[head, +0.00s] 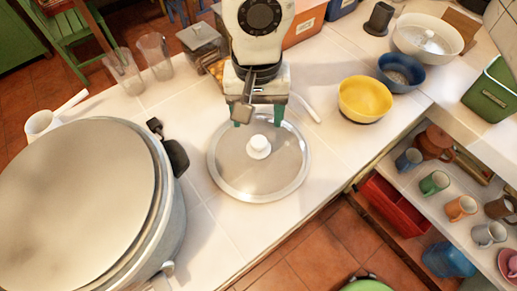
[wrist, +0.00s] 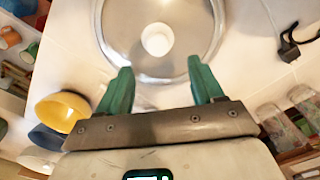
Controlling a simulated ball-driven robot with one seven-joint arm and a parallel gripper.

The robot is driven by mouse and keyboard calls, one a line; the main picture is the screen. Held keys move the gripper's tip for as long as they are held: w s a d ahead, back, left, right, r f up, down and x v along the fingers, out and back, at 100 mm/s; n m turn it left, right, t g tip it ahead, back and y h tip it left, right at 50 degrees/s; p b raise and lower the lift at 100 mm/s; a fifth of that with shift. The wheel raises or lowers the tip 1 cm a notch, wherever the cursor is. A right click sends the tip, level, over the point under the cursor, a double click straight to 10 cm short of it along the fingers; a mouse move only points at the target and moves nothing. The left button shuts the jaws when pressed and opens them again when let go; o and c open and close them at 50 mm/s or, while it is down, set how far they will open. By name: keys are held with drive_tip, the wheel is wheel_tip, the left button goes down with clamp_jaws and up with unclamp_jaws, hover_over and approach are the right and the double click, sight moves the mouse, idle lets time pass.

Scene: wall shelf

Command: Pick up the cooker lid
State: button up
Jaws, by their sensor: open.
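The cooker lid (head: 240,175) is a round, clear-and-silver lid with a metal rim and a white knob (head: 259,146). It lies flat on the white tiled counter, right of the large cooker. My gripper (head: 259,112) is above the lid's far edge, with its green fingers apart and nothing between them. In the wrist view the lid (wrist: 120,40) is at the top, and its knob (wrist: 157,40) lies beyond the gap between the open fingertips (wrist: 157,75). How high the fingers are above the lid is hard to tell.
A yellow bowl (head: 365,98) and a blue bowl (head: 400,72) stand to the right. Clear glasses (head: 155,55) stand behind left. The counter's front edge is near the lid.

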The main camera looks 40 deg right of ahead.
sight(259, 139)
drive_tip(key=shift+s+f+p, duration=0.2)
drive_tip(key=shift+f+p, duration=0.6)
drive_tip(key=shift+f, duration=2.8)
clamp_jaws()
